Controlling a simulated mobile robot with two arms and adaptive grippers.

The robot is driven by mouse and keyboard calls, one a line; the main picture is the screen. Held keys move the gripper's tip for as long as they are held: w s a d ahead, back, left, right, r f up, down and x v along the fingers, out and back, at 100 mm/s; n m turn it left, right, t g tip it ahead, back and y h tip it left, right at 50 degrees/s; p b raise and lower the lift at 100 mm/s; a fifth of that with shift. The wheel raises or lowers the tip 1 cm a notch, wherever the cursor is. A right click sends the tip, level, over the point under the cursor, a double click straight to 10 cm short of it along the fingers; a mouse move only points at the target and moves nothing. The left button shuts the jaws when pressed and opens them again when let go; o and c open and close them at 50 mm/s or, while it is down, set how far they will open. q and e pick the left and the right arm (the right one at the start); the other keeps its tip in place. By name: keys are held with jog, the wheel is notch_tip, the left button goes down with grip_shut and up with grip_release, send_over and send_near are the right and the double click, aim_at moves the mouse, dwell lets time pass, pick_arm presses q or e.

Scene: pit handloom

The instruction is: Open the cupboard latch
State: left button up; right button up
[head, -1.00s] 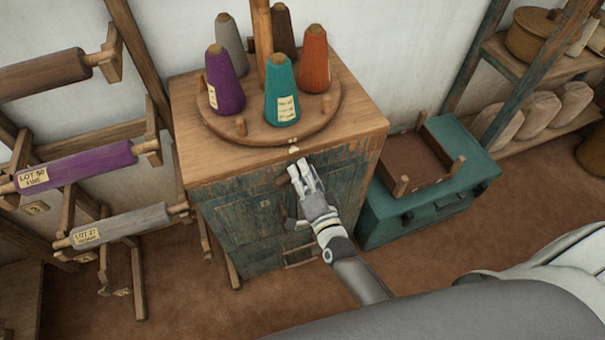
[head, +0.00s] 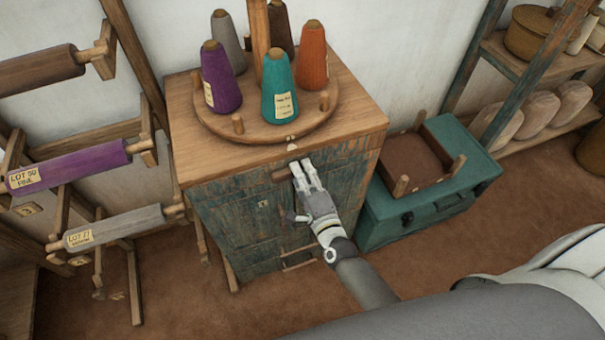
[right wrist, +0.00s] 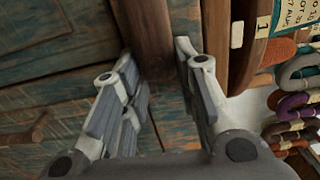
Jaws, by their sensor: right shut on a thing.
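The cupboard (head: 240,215) has worn teal doors under a plain wooden top. Its latch (head: 281,176) is a short brown wooden bar high on the front, lying close to level in the head view. My right gripper (head: 302,168) is at the latch's right part, with its fingers on either side of it. In the right wrist view the latch (right wrist: 150,38) runs between the two fingers (right wrist: 155,75) of my right gripper, which is shut on it. The doors look closed. My left gripper is not in view.
A round wooden stand (head: 215,112) with several yarn cones sits on the cupboard top. A teal chest (head: 395,213) stands close on the right. A rack with a purple roller (head: 80,165) is on the left. Bare floor (head: 450,265) lies in front of the chest.

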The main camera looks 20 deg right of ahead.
dwell(0.3)
jog(key=o, duration=1)
jog(key=s, duration=1.2)
jog(key=shift+d, duration=0.2)
